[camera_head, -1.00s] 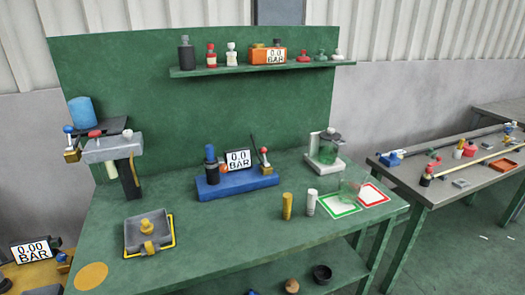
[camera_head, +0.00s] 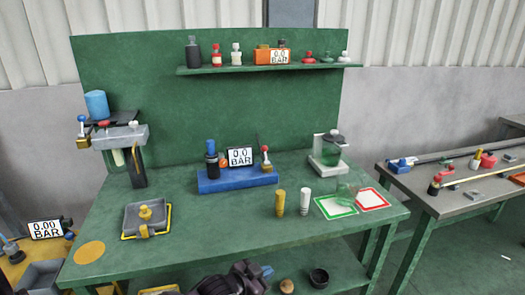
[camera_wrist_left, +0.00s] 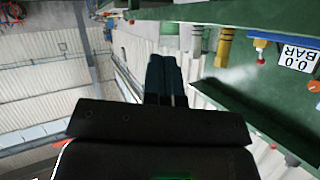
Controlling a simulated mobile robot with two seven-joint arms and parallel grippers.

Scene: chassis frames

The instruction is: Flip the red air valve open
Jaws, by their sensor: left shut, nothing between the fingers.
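The likely red air valve is a red-knobbed lever on a brass body (camera_head: 266,160), at the right end of a blue base (camera_head: 237,180) on the green workbench. Its knob also shows in the wrist view (camera_wrist_left: 261,61). A gauge reading 0.0 BAR (camera_head: 240,157) stands left of it, with a dark blue-topped cylinder (camera_head: 211,160) further left. My left gripper (camera_head: 267,271) is low at the bench's front edge, apart from the valve. In the wrist view its dark fingers (camera_wrist_left: 166,78) are together, with nothing between them. My right gripper is not in view.
A grey tray (camera_head: 130,220) lies left. Green (camera_head: 335,207) and red (camera_head: 371,199) outlined squares lie right. A shelf (camera_head: 215,70) hangs behind. The bench's front middle is mostly clear.

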